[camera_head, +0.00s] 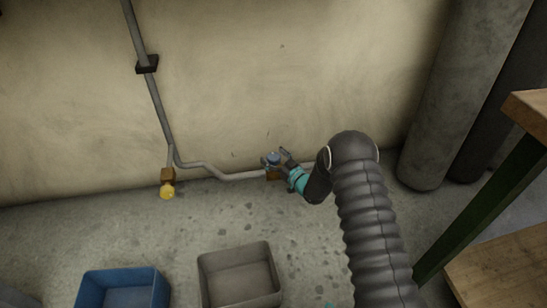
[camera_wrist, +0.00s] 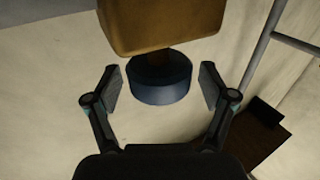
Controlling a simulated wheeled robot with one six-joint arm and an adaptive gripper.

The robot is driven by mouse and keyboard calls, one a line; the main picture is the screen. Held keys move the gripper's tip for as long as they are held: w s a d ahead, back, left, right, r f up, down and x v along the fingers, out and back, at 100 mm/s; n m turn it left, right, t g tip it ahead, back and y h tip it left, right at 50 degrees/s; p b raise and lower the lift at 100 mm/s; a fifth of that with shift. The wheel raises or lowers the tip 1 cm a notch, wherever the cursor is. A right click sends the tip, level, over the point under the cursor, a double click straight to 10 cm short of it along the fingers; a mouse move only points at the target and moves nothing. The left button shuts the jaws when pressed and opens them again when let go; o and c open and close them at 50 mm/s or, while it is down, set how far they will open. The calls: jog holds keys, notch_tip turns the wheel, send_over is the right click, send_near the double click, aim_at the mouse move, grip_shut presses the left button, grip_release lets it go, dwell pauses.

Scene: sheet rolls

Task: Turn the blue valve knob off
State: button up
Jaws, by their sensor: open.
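The blue valve knob (camera_head: 272,158) sits on a brass-brown valve body (camera_head: 274,174) on the pipe low along the wall. In the wrist view the round blue knob (camera_wrist: 159,82) lies between the two fingers, below the valve body (camera_wrist: 160,24) in the picture. My gripper (camera_head: 276,158) is open around the knob, and the wrist view shows a gap between each finger and the knob (camera_wrist: 161,87). Which way the knob is turned cannot be told.
A yellow knob (camera_head: 167,192) hangs on another valve at the left. A grey pipe (camera_head: 155,105) runs up the wall. A blue bin (camera_head: 90,290) and a grey bin (camera_head: 204,282) stand on the floor. A wooden table (camera_head: 535,110) and thick columns (camera_head: 460,90) are at the right.

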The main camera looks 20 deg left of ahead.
jog(key=c, duration=1.2)
jog(key=shift+m+t+h, duration=0.3)
jog(key=shift+m+t, duration=0.1)
jog(key=shift+t, duration=0.2)
jog(key=m+t+h+b, duration=0.2)
jog(key=t, duration=0.1)
jog(key=shift+s+a+m+h, duration=0.1)
jog(key=shift+m+h, duration=0.2)
jog(key=shift+h, duration=0.1)
jog(key=m+t+h, duration=0.1)
jog(key=m+h, duration=0.1)
jog(key=h, duration=0.1)
jog(key=m+t+h, duration=0.2)
jog(key=shift+t+h, duration=0.3)
jog(key=shift+h, duration=0.1)
jog(key=m+t+h, duration=0.1)
jog(key=m+h, duration=0.4)
jog(key=h, duration=0.1)
jog(key=shift+h, duration=0.4)
jog(key=shift+m+g+h, duration=0.35)
jog(key=shift+m+h, duration=0.65)
jog(key=shift+h, duration=0.6)
jog(key=shift+m+g+h, duration=0.35)
jog(key=shift+m+h, duration=0.65)
jog(key=shift+h, duration=0.6)
jog(key=shift+r+h, duration=0.1)
jog(key=shift+h, duration=0.2)
